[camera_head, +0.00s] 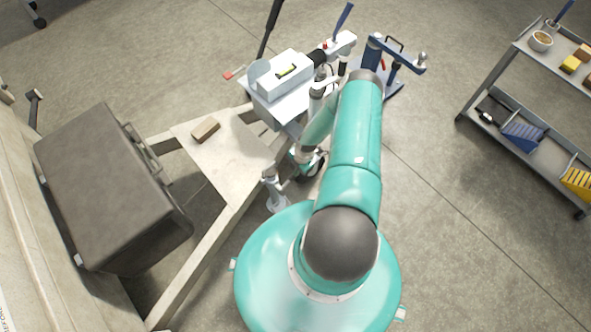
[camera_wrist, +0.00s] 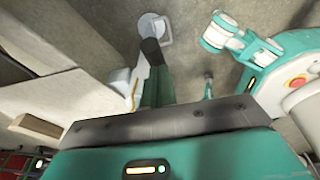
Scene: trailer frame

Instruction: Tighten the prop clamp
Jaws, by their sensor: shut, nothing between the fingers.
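A grey prop post (camera_head: 270,182) with a flat round foot stands on the floor beside the trailer frame, just in front of my body. I take it as the prop of the task. Its clamp is too small to tell apart. A round foot plate (camera_wrist: 165,32) shows at the top of the wrist view. My gripper (camera_wrist: 151,46) is shut and empty, its dark fingertips overlapping the foot plate in the picture. I cannot tell whether they touch anything. In the head view my arm hides much of the area around the gripper.
The pale trailer frame (camera_head: 235,163) carries a wooden block (camera_head: 205,129). A large dark box (camera_head: 110,190) sits at left. A white hitch-end box (camera_head: 285,75) with a level lies ahead. A shelf cart (camera_head: 500,70) stands at right. Floor between cart and arm is clear.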

